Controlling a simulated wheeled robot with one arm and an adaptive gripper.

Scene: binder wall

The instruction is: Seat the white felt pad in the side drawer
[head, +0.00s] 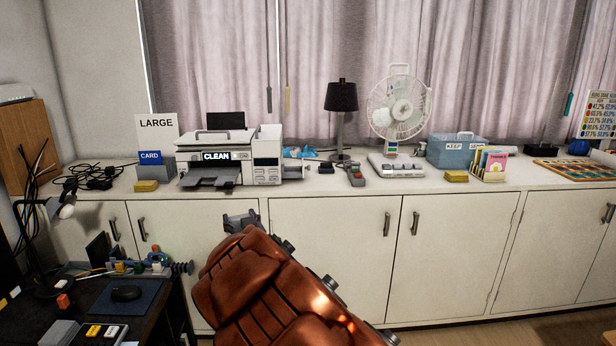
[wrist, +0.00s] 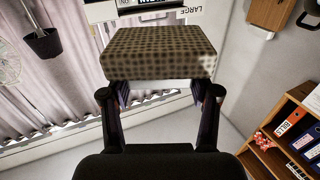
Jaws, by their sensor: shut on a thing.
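My gripper (head: 241,221) is in front of the white cabinet doors, below the counter's front edge; my arm covers much of the lower middle. In the wrist view my gripper (wrist: 158,90) is shut on a thick rectangular block (wrist: 158,52) with a tan-grey dotted face and a pale spotted side. It sits across the fingertips. I cannot tell whether this block is the white felt pad. No other white felt pad can be made out. No open side drawer can be made out in either view.
A long white counter (head: 320,178) carries a printer (head: 220,155), a fan (head: 398,105), a lamp (head: 342,98) and a blue box (head: 455,150). A dark desk (head: 90,310) stands at lower left. The wrist view shows an open wooden shelf (wrist: 285,135) at right.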

